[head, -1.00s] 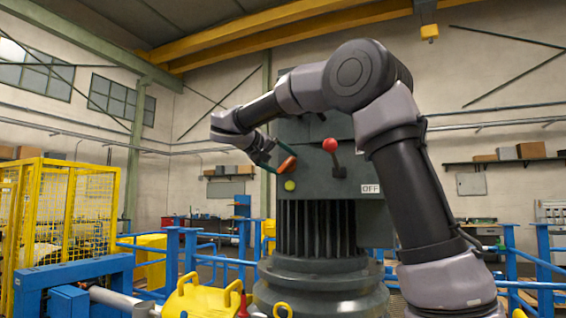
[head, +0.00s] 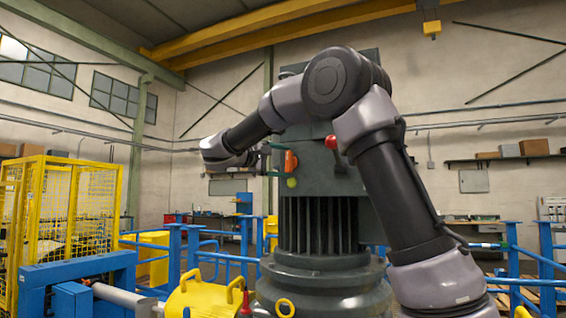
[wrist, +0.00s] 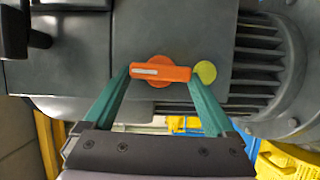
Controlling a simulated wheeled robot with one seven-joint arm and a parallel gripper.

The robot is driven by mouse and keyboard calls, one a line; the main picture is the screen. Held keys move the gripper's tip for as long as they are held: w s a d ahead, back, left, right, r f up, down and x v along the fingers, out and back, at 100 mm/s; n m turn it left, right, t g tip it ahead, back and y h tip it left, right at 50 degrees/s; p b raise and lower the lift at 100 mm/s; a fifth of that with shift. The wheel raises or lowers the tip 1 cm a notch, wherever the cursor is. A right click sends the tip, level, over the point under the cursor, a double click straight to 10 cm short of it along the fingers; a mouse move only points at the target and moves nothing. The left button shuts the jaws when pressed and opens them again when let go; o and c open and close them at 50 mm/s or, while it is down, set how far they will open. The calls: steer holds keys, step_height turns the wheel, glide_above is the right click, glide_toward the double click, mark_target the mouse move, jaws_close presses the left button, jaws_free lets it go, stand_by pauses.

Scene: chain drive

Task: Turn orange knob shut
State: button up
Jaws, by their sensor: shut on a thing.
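The orange knob (head: 291,161) is on the dark grey housing of the machine and its bar stands upright in the head view. In the wrist view the orange knob (wrist: 160,71) has a bar with a pale strip, lying across the picture over a round orange base. My gripper (wrist: 159,76) has one green finger at each end of the bar and is shut on it. In the head view my gripper (head: 277,159) reaches the knob from the left, and its fingertips are small and partly hidden.
A yellow-green button (wrist: 205,72) sits close beside the knob, just past one fingertip. A red-balled lever (head: 331,142) stands right of the knob, near my arm. Cooling fins (wrist: 262,62) lie past the button. Blue railings (head: 205,251) and a yellow cage (head: 65,215) stand at the left.

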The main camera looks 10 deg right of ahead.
steer(key=shift+f+n, duration=0.1)
steer(key=shift+n, duration=0.3)
steer(key=o, duration=1.1)
steer(key=shift+c, duration=0.2)
steer(key=v, duration=1.1)
steer(key=shift+f, duration=0.2)
steer(key=shift+w, duration=0.1)
